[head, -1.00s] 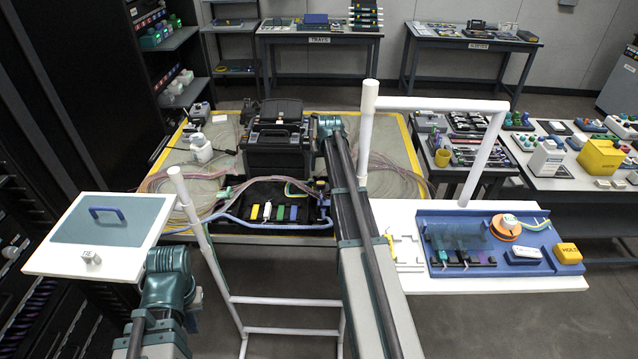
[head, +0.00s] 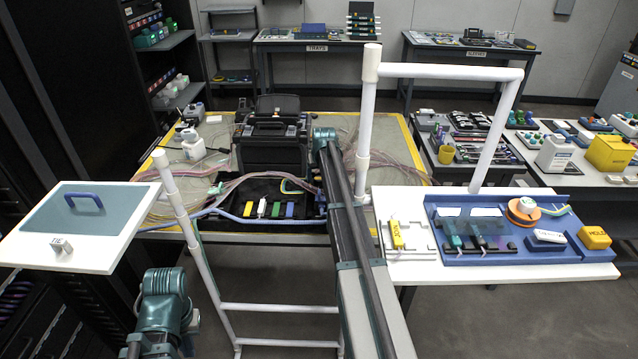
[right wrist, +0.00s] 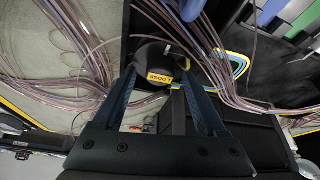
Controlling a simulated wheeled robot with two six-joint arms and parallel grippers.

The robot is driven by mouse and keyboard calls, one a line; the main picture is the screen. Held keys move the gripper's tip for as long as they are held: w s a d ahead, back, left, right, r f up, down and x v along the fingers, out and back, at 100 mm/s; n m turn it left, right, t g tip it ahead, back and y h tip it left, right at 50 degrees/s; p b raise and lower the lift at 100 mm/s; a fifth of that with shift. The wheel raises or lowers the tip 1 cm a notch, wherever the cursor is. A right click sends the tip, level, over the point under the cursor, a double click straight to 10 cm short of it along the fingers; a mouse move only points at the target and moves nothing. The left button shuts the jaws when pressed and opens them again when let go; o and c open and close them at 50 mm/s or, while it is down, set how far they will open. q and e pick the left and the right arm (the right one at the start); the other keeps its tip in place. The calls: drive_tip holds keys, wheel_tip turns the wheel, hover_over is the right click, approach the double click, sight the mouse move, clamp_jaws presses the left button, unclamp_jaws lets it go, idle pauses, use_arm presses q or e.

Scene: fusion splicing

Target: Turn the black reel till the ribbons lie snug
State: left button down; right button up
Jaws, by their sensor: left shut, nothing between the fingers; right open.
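The black reel (right wrist: 153,52) is in the right wrist view, a round dark part with a yellow label that reads LOOSE. My right gripper (right wrist: 159,84) is open, with one finger on each side of the reel; I cannot tell whether they touch it. Pinkish clear ribbons (right wrist: 85,45) run in loose loops around the reel. They also show in the head view (head: 385,172) at the right of the yellow-edged table. In the head view my right arm hides its own gripper and the reel. My left arm shows at lower left, but its gripper is not visible.
A black splicer case (head: 270,150) stands behind a dark tray (head: 240,190) with coloured pieces. White pipe frames (head: 368,120) rise on both sides of my right arm. A blue fixture board (head: 480,255) sits at right, a white-edged lidded board (head: 115,262) at left.

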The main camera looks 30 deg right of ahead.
clamp_jaws()
idle(0.4)
drive_tip(key=m+h, duration=0.1)
drive_tip(key=m, duration=0.3)
drive_tip(key=shift+w+a+g, duration=0.1)
drive_tip(key=shift+g, duration=0.3)
drive_tip(key=m+g+h, duration=0.1)
drive_tip(key=m, duration=0.3)
drive_tip(key=shift+w+m, duration=0.15)
drive_tip(key=shift+m, duration=0.15)
drive_tip(key=m+g+h, duration=0.1)
drive_tip(key=m+g, duration=0.1)
drive_tip(key=m, duration=0.2)
drive_tip(key=shift+w, duration=0.1)
drive_tip(key=shift+m+g, duration=0.8)
drive_tip(key=shift+m, duration=1.5)
